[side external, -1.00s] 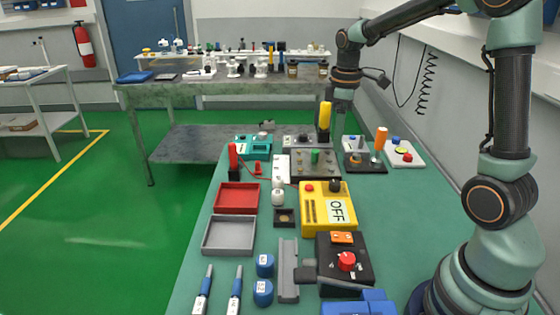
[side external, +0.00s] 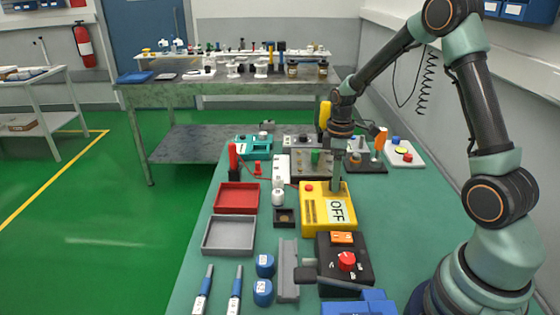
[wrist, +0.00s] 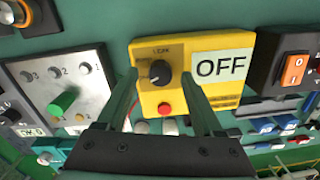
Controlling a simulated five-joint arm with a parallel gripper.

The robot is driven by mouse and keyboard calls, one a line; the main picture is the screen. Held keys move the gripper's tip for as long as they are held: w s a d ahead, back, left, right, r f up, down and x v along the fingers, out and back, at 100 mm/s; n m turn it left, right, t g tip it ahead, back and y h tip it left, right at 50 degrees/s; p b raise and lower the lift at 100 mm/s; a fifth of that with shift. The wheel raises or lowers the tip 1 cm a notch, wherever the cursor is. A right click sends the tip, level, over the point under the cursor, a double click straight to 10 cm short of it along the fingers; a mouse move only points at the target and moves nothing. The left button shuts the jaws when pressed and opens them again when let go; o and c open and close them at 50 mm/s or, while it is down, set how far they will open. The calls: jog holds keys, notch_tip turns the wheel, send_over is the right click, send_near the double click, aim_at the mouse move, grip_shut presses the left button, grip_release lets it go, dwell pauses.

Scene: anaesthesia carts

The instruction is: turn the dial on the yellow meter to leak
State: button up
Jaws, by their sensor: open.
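The yellow meter (side external: 315,222) stands on the green bench, with a large OFF label on its face. Its black dial (wrist: 159,72) shows in the wrist view, with the word LEAK printed above it. A small pale mark shows on the dial's lower left side; other markings there are too small to read. A red button (wrist: 165,109) sits beside the dial. My gripper (side external: 338,182) is over the meter's far right corner, hiding the dial in the side view. In the wrist view my gripper (wrist: 160,80) is open, one finger on each side of the dial; contact is unclear.
A black box with a red knob (side external: 346,261) and orange switch stands in front of the meter. A grey panel with a green knob (wrist: 63,103) stands behind it. Red (side external: 237,185) and grey (side external: 207,236) trays lie to the left.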

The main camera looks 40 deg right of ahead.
jog(key=shift+f, duration=0.5)
grip_shut()
